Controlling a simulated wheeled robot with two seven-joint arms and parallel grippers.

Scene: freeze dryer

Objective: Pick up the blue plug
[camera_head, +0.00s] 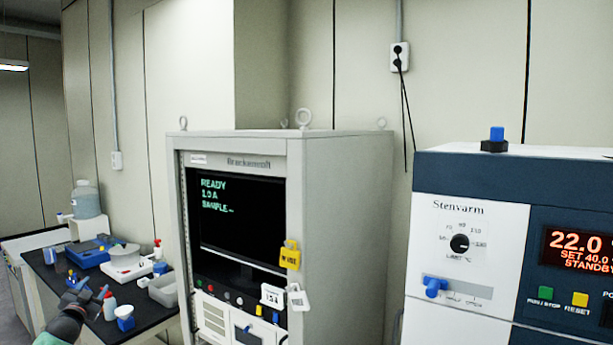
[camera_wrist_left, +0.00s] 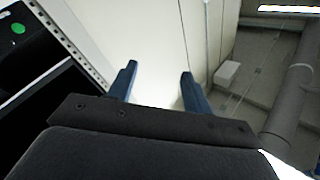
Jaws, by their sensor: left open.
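The blue plug (camera_head: 497,134) stands upright in a dark base on the top of the white and dark-blue Stenvarm machine (camera_head: 455,245), at the right of the head view. My left gripper (camera_head: 88,291) is at the lower left of the head view, in front of the black bench, far from the plug. In the left wrist view my left gripper (camera_wrist_left: 157,82) has its two blue fingers apart with nothing between them. The plug does not show in the left wrist view. My right gripper is not in view.
A tall grey cabinet (camera_head: 345,230) with a dark screen stands between my left gripper and the machine. The black bench (camera_head: 150,325) holds bottles and trays. The machine top around the plug looks clear.

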